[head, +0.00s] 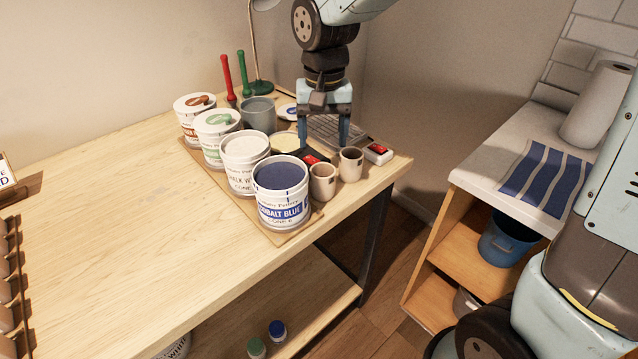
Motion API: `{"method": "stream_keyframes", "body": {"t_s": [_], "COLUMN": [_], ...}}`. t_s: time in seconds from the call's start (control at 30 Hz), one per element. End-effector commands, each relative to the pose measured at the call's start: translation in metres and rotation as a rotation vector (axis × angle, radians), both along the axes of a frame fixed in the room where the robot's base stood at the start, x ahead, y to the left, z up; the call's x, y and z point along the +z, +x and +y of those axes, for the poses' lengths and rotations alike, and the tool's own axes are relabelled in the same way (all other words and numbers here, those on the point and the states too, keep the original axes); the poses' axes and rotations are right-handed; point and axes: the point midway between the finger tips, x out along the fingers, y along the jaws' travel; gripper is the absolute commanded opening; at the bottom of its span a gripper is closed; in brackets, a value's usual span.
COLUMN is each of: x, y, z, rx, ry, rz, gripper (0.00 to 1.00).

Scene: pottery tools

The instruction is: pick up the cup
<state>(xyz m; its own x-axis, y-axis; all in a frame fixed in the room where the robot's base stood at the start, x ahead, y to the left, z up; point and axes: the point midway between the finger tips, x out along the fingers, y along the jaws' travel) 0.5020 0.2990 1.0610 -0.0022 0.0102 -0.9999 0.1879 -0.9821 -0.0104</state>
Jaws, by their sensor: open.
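Two small beige cups stand near the right front corner of the wooden table; I cannot tell which one the task means. The left cup (322,184) is beside the cobalt blue tub, and the right cup (350,166) is just to its right. Nothing shows held between the fingers. The right fingertip overlaps the area by the right cup's rim; I cannot tell whether they touch.
Labelled glaze tubs stand in a row left of the cups, nearest the cobalt blue tub (282,193).

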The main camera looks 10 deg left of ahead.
Motion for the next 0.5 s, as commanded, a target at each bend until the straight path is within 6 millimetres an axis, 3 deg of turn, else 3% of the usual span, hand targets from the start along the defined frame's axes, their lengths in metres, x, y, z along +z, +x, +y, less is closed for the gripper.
{"method": "stream_keyframes", "body": {"t_s": [0.3, 0.5], "x": [-0.054, -0.069], "y": [0.000, 0.000], "z": [-0.001, -0.001], "rx": [0.001, -0.001], "ry": [-0.003, -0.001], "rz": [0.003, 0.001], "gripper": [0.71, 0.71]}}
